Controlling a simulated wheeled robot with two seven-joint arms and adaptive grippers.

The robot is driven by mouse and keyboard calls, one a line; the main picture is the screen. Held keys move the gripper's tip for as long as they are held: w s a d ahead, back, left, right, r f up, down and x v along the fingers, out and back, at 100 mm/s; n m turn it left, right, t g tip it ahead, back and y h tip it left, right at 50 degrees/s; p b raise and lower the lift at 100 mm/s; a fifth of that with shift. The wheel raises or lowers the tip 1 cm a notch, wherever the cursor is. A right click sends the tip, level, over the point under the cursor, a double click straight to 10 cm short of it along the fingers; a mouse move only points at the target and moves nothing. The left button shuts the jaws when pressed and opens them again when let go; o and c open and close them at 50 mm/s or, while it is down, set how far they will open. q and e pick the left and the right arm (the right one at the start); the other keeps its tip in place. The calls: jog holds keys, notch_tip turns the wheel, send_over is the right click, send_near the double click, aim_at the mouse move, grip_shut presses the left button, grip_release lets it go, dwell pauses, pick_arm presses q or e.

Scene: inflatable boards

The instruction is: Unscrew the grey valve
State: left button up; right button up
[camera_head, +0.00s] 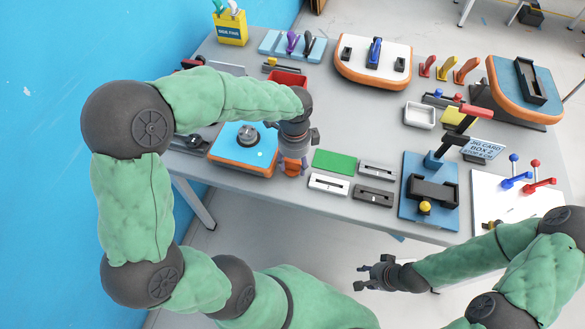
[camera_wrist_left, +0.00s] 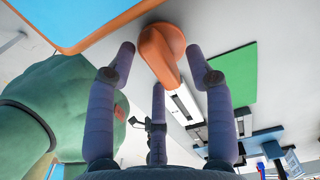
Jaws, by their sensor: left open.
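The grey valve (camera_head: 247,135) is a round knob on a blue board with an orange rim (camera_head: 240,158), at the left front of the table. My left gripper (camera_head: 293,168) is to the right of that board, pointing down. It is open, its fingers spread around an orange piece (camera_wrist_left: 160,52) that shows between them in the left wrist view; whether they touch it I cannot tell. The board's blue face and orange edge (camera_wrist_left: 125,18) show at the top of that view, but the valve does not. My right gripper (camera_head: 372,274) is open and empty, off the table's front edge.
A green plate (camera_head: 334,162) and small slotted blocks (camera_head: 329,184) lie right of my left gripper. A red bin (camera_head: 287,79) stands behind it. A blue fixture with a black clamp (camera_head: 429,190) is further right. The table's front edge is close to the valve board.

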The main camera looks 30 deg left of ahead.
pick_arm(q)
jog(key=shift+f, duration=0.65)
pick_arm(e)
jog(key=shift+f, duration=0.25)
pick_arm(q)
jog(key=shift+c, duration=0.3)
grip_shut()
jog(key=shift+r, duration=0.15)
